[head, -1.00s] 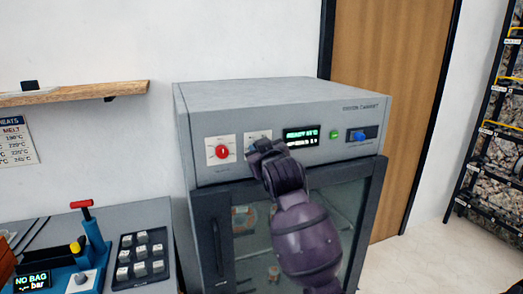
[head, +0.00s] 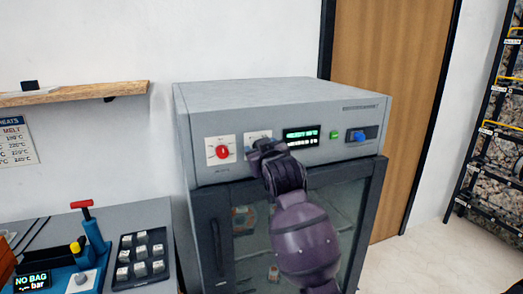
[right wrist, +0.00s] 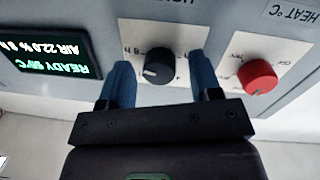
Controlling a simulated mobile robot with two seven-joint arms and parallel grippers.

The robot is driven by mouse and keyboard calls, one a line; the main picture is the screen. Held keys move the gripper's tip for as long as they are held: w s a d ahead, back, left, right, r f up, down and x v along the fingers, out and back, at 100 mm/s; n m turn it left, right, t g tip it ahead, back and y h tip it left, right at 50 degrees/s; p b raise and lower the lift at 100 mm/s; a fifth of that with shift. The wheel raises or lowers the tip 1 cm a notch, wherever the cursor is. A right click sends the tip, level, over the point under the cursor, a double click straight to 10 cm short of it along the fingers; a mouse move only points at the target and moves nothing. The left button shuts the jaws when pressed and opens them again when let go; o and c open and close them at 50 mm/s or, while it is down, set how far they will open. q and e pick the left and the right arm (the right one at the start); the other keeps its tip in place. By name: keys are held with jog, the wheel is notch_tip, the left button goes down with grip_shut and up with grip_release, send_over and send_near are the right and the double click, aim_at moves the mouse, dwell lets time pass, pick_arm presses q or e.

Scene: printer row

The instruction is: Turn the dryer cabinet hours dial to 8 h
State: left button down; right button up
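The dryer cabinet (head: 285,97) stands in the middle of the head view. Its black hours dial (right wrist: 159,66) shows in the right wrist view, with a white mark toward the lower left of that picture; the scale is too blurred to read. My right gripper (right wrist: 162,62) is open, its blue fingers on either side of the dial, with gaps to the knob visible. In the head view my right gripper (head: 266,147) covers the hours dial, leaving part of its white plate visible. My left gripper is not in view.
A red heat dial (head: 222,152) sits left of the hours dial. A lit display (head: 301,136), a green button (head: 335,135) and a blue switch (head: 358,136) are to its right. A bench with a blue sealer (head: 92,245) stands left; shelving (head: 492,130) stands right.

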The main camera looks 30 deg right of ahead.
jog(key=b+v, duration=0.1)
jog(key=v, duration=0.9)
jog(key=shift+s+a, duration=0.15)
jog(key=shift+s, duration=0.2)
dwell(0.3)
